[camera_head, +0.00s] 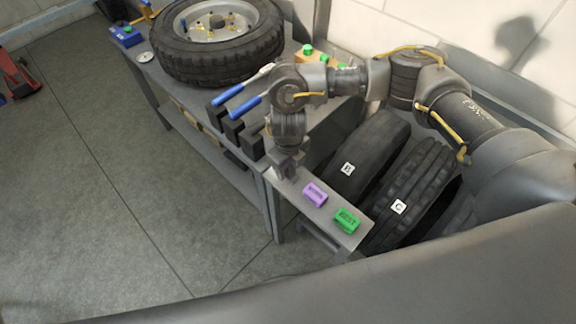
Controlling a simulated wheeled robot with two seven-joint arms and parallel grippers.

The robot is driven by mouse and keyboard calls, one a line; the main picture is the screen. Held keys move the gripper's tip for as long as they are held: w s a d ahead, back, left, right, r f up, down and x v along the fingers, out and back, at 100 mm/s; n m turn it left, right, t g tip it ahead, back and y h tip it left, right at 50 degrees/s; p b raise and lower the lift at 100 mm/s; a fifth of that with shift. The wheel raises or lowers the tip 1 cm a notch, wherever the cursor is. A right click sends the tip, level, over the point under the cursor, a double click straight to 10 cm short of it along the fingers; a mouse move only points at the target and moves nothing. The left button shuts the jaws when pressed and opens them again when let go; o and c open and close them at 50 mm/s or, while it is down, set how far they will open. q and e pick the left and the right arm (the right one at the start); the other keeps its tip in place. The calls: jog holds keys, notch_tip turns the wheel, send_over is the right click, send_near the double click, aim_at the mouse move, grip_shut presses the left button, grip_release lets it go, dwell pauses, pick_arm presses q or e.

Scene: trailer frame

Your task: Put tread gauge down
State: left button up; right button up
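My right gripper (286,172) points down at the far left end of a narrow grey shelf (282,190). Its fingers are small and dark here, and I cannot tell whether they are open or hold anything. I cannot make out a tread gauge for certain; it may be hidden by the gripper. A purple labelled block (315,194) and a green labelled block (347,221) sit on the shelf, to the right of the gripper and apart from it. My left gripper is not in view.
A wheel with tyre (215,66) lies on the grey bench. A blue-handled tool (244,106) rests across black blocks (232,128). Tyres marked B (362,148) and C (420,182) stand behind the shelf. A blue box (126,36) is at the bench's far left. The floor at left is mostly clear.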

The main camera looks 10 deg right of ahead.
jog(key=shift+r, duration=0.3)
jog(key=shift+w+r, duration=0.1)
jog(key=shift+r, duration=0.3)
notch_tip(320, 180, up, 9)
jog(key=shift+r, duration=0.2)
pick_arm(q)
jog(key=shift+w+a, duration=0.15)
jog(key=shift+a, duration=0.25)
pick_arm(e)
jog(key=shift+r, duration=0.8)
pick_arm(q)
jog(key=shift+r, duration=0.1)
